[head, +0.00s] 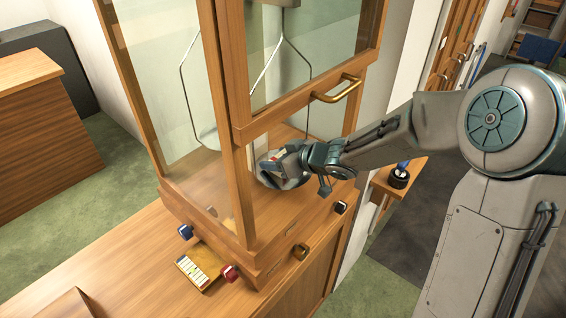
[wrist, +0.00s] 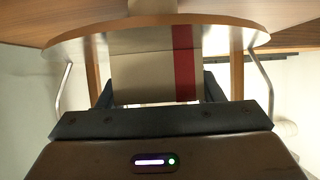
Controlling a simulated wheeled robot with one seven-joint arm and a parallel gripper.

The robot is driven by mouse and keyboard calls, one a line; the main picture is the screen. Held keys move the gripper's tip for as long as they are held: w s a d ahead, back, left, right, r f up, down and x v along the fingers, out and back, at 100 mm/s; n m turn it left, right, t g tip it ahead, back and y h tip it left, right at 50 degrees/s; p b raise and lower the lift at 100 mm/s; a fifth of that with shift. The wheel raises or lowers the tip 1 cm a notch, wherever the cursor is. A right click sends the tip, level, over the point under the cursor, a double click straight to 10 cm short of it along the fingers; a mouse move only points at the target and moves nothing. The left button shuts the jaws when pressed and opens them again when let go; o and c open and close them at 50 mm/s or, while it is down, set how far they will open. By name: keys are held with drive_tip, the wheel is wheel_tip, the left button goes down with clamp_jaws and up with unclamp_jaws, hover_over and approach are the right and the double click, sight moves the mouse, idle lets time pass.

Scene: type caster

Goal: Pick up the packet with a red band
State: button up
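The packet with a red band (wrist: 147,75) is tan, with the red stripe right of its middle in the wrist view. It lies against a round metal pan (wrist: 85,48). My gripper (wrist: 159,88) is at the packet, with one dark finger at its left edge and one at its right edge. I cannot tell whether the fingers press on it. In the head view my gripper (head: 268,172) is low inside the wood-and-glass case, by the pan (head: 287,183), and mostly hides the packet; a small red patch shows there.
The wood-framed glass case (head: 240,130) stands around my gripper, with its front sash (head: 300,112) raised and a brass handle on it. Thin wire hangers flank the pan. A small open drawer (head: 198,268) holds pale pieces below. A side shelf (head: 412,172) carries a dark round holder.

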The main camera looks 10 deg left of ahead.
drive_tip(key=c, duration=0.5)
drive_tip(key=shift+o, duration=0.2)
drive_tip(key=shift+r, duration=0.1)
